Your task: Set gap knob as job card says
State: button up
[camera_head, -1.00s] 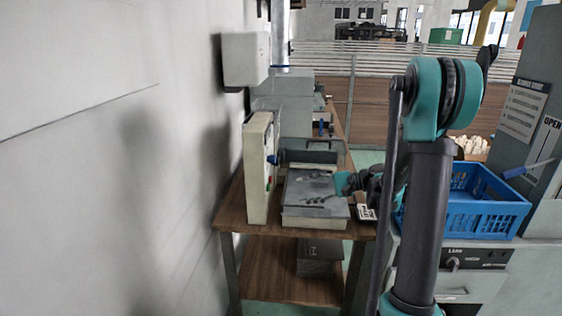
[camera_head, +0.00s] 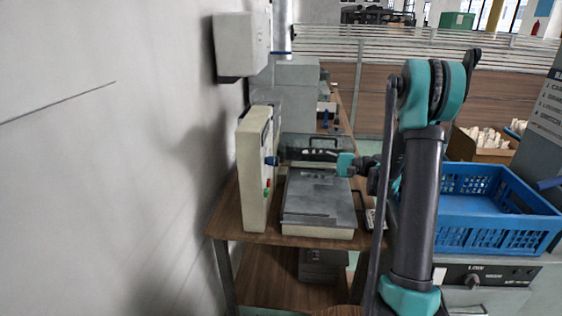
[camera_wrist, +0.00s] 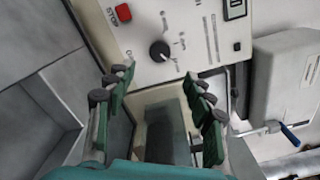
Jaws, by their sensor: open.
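In the wrist view a black round knob (camera_wrist: 160,51) sits on a cream panel (camera_wrist: 143,22), with printed marks to its right. Its exact setting is too small to read. A red stop button (camera_wrist: 122,13) is up and left of it. In the head view the same panel (camera_head: 255,180) stands upright on the wooden table. My gripper (camera_wrist: 162,88) is open and empty, its green-padded fingers below the knob and apart from it. In the head view my gripper (camera_head: 345,164) is above the machine's grey plate. I cannot make out a job card clearly.
The flat grey plate (camera_head: 318,198) lies right of the panel. A pale box (camera_head: 241,44) hangs on the wall above. A blue crate (camera_head: 490,222) stands right of my arm. A small white item (camera_head: 370,218) lies by the table's right edge. A blue-handled lever (camera_wrist: 290,134) shows in the wrist view.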

jog(key=a, duration=1)
jog(key=shift+w+a, duration=0.15)
jog(key=shift+c, duration=0.2)
jog(key=c, duration=1.1)
jog(key=shift+n, duration=0.4)
jog(key=n, duration=1.1)
